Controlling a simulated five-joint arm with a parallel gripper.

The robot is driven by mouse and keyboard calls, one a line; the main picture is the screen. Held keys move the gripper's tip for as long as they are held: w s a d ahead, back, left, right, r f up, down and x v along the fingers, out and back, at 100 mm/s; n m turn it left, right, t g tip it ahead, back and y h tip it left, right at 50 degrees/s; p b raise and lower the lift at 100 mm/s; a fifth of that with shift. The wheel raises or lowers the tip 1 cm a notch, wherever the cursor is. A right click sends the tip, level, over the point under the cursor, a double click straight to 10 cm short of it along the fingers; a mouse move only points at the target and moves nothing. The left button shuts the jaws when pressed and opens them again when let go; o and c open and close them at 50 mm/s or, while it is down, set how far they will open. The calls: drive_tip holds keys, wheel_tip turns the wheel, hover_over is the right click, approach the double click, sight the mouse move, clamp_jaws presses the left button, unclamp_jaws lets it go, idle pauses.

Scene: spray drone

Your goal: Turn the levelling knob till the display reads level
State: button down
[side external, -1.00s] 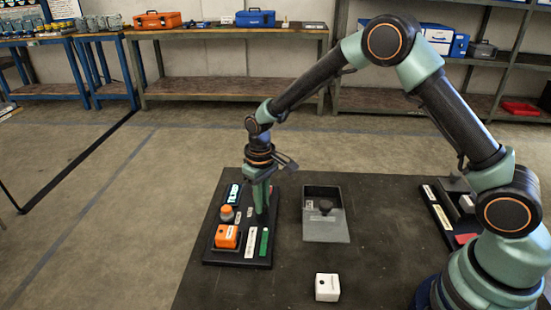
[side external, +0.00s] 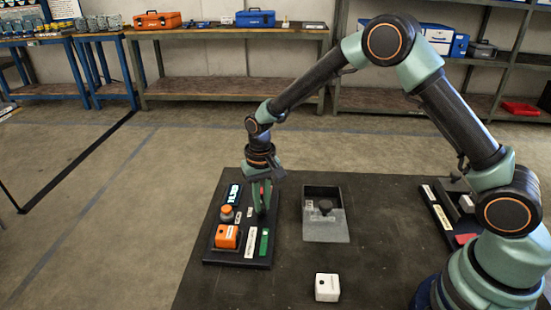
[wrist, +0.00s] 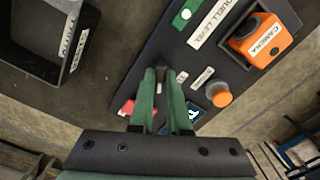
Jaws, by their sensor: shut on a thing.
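My gripper (side external: 262,208) points down at the black panel (side external: 212,254), right of the display (side external: 234,193). Its green fingers (wrist: 161,72) are shut on the levelling knob, which they hide almost wholly. The display has lit pale-blue characters, too small to read in the side view. In the wrist view the display (wrist: 191,111) is partly covered by a finger. An orange-capped round part (side external: 227,212) stands left of the fingers and also shows in the wrist view (wrist: 219,95).
An orange camera box (side external: 227,237), a white label strip (side external: 251,243) and a green level strip (side external: 264,242) lie on the panel's near part. A red part (wrist: 127,108) is close to the fingers. A grey tray (side external: 327,232) and a white cube (side external: 327,287) are to the right.

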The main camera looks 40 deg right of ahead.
sight(262, 203)
drive_tip(key=c, duration=0.9)
unclamp_jaws()
drive_tip(key=shift+r, duration=0.15)
wheel_tip(262, 203, up, 12)
drive_tip(key=shift+f, duration=0.1)
